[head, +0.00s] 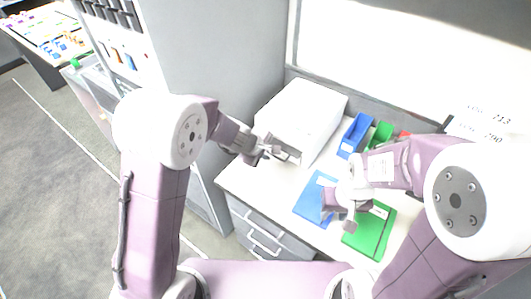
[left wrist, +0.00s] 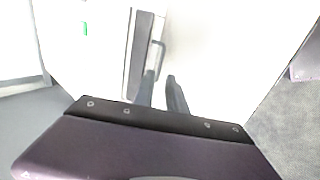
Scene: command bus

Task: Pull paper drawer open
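The white printer (head: 306,108) stands on the desk against the back panel. Its paper drawer (left wrist: 138,55) shows as a darker grey front with a bar handle (left wrist: 157,57) in the left wrist view. My left gripper (head: 277,153) is at the printer's front, by the drawer handle. In the left wrist view its two fingers (left wrist: 163,92) are apart, and the handle's near end meets the left finger in the picture. I cannot tell whether they touch. My right gripper (head: 339,221) hangs over the folders with its fingers apart and empty.
A blue folder (head: 310,205) and a green folder (head: 382,232) lie on the desk (head: 262,187). Blue (head: 354,136) and green (head: 381,135) bins stand right of the printer. Grey desk drawers (head: 262,232) are below. A tall grey cabinet (head: 215,70) stands at left.

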